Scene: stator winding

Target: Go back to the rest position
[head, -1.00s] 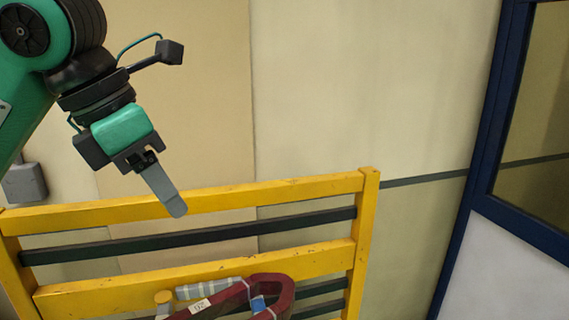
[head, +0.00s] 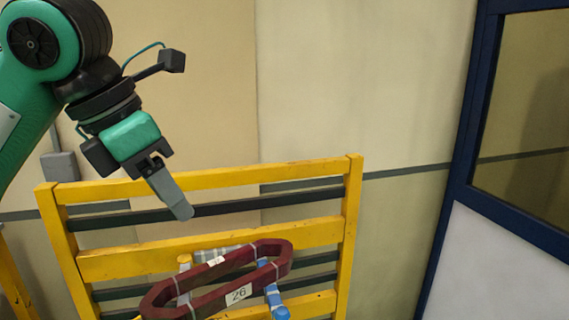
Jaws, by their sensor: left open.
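My left gripper (head: 172,192) hangs at the upper left, its grey fingers pointing down and to the right. It is empty, and from this side the fingers overlap, so the gap between them is hard to see. It is in front of the top rail of a yellow rack (head: 225,176) in this view. A dark red coil (head: 208,298), a long closed loop with a "26" label, hangs on the rack below the gripper, apart from it. My right gripper is out of view.
The coil rests by a blue peg (head: 277,303) and a yellow-tipped peg (head: 184,262). A beige wall (head: 360,80) is behind the rack. A blue-framed door or panel (head: 462,160) stands at the right. The space between rack and door looks free.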

